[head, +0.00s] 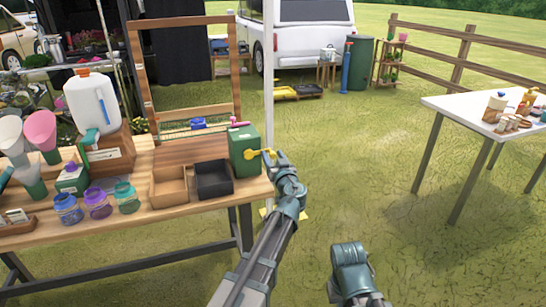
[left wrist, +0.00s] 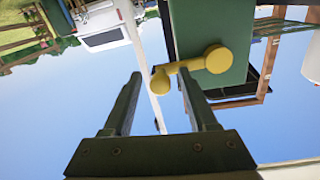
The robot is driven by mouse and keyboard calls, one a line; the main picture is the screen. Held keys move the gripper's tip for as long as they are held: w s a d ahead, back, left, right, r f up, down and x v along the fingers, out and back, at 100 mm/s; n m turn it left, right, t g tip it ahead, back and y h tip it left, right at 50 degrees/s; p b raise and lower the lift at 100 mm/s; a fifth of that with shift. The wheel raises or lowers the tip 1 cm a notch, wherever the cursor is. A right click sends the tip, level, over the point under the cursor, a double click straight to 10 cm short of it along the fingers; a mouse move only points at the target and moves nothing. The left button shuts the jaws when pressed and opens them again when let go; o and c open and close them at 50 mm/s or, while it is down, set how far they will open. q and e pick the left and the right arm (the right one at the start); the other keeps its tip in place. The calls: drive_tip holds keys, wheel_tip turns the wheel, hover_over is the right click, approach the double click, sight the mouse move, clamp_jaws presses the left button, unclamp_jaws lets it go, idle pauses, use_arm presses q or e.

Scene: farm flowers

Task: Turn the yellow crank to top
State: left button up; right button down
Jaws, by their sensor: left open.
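The yellow crank (head: 252,155) is on the side of a green box (head: 243,141) at the right end of the wooden table. Its arm points roughly sideways to the right in the head view. In the left wrist view, which looks upside down, the crank's round hub (left wrist: 218,58) and knob (left wrist: 160,82) show. My left gripper (head: 273,155) is open at the crank, and its fingers (left wrist: 160,76) stand on either side of the knob in the picture. I cannot tell if they touch it. My right gripper (head: 350,256) is low over the grass, its jaws not discernible.
The wooden table (head: 160,203) holds a black tray (head: 213,180), a wooden tray (head: 169,187), a white jug (head: 92,103) and several jars. A pale post (head: 268,75) stands behind the box. A white table (head: 487,115) is at the right, with open grass between.

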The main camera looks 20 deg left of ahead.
use_arm(q)
clamp_jaws()
idle(0.3)
idle(1.1)
